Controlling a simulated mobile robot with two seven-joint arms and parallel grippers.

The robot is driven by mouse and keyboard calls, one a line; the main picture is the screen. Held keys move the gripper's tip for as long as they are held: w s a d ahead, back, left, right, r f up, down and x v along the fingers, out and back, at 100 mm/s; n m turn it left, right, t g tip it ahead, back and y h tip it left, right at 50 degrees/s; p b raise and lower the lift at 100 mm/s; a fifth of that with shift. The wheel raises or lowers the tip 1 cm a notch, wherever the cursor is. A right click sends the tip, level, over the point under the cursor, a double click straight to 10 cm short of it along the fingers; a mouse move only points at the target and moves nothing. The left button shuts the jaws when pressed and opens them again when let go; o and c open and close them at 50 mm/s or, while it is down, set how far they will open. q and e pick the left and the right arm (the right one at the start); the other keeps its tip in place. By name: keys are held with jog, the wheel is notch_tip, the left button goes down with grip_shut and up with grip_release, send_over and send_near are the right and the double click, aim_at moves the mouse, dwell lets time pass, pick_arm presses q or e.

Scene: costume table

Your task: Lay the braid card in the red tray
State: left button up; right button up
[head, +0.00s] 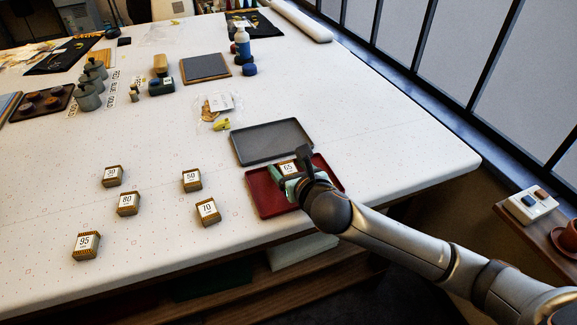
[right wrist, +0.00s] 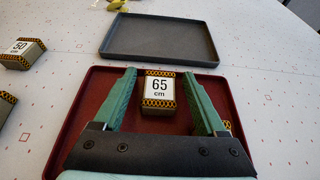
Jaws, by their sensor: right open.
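The red tray (head: 262,195) lies near the table's front edge. A braid card marked 65 (head: 287,168), white-labelled with patterned yellow-black ends, is at the tray's far part; it shows clearly in the right wrist view (right wrist: 159,92). My right gripper (right wrist: 161,78) is over the red tray, open, with one green finger on each side of the 65 card and gaps between. A patterned yellow patch (right wrist: 227,125) shows beside the right finger, mostly hidden. Other cards on the white table are marked 50 (head: 191,180), 70 (head: 208,211), 80 (head: 128,203), 30 (head: 112,176) and 95 (head: 86,245).
An empty grey tray (head: 270,142) lies just beyond the red one. A clear bag (head: 216,105) and a yellow item (head: 221,124) lie behind it. Grey canisters (head: 90,92), a blue bottle (head: 242,45) and a dark board (head: 205,67) stand farther back. The table right of the trays is clear.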

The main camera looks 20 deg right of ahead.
jog(key=shift+r, duration=0.1)
jog(key=shift+s+r, duration=0.1)
jog(key=shift+r, duration=0.05)
jog(key=p+v, duration=0.1)
jog(key=v, duration=1)
jog(key=shift+s+r, duration=0.15)
jog(key=shift+s, duration=0.2)
